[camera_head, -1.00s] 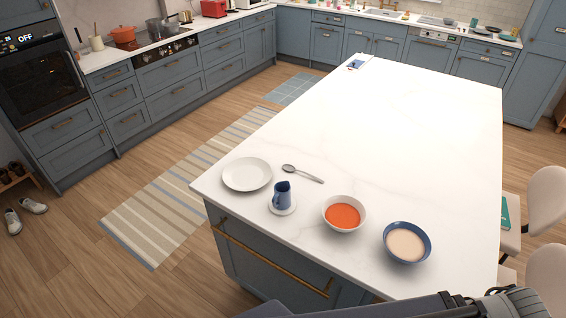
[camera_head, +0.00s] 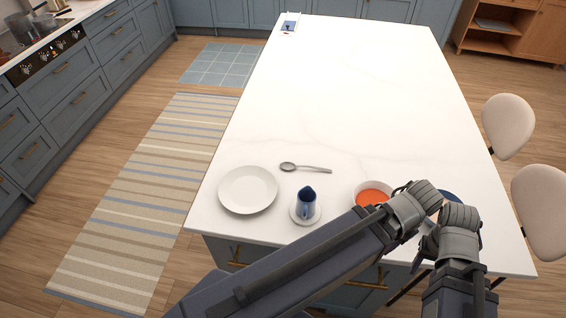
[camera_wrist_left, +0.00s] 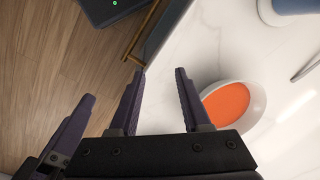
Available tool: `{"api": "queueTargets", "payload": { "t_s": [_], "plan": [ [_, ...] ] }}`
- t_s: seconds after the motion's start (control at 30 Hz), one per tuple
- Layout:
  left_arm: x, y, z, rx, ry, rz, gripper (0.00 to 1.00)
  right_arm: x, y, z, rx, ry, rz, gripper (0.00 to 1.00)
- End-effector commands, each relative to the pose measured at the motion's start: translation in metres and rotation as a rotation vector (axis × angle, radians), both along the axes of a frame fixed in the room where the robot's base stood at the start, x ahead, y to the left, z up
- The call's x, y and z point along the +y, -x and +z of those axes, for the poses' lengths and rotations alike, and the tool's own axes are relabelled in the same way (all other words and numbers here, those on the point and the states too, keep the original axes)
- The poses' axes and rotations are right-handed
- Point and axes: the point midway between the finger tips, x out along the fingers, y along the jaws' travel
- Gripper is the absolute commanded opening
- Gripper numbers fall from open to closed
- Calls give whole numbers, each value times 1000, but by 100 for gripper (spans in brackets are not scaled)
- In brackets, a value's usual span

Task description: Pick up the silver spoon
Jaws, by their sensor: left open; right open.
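The silver spoon (camera_head: 305,168) lies flat on the white island top, its bowl to the left and handle to the right. It is between the plate and the soup bowl, behind the blue jug. A bit of grey metal, perhaps its handle, shows at the right edge of the left wrist view. My left gripper (camera_wrist_left: 161,72) is open and empty beside the orange soup bowl, over the island's front edge. In the head view, my arm links mostly hide it. My right gripper (camera_head: 441,290) is open at the front edge, partly hidden, far from the spoon.
A white plate (camera_head: 248,189) is left of the spoon. The blue jug (camera_head: 306,205) stands on a saucer in front of it.

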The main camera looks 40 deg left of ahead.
Motion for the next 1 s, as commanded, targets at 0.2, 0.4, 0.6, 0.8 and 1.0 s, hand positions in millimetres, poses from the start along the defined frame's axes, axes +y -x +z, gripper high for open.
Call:
{"api": "queueTargets", "payload": {
  "t_s": [0.2,0.4,0.6,0.8,1.0],
  "plan": [
    [45,-30,5,-40,49,153,48,0,0,6,0,0,0,50],
    [113,-70,9,-96,97,495,48,0,0,10,0,0,0,50],
    [183,-108,10,-120,102,1097,48,0,0,11,0,0,0,50],
    [251,-134,9,-126,74,1745,48,0,0,11,0,0,0,50],
    [302,-145,9,-131,42,2213,48,0,0,11,0,0,0,50]
  ]
}}
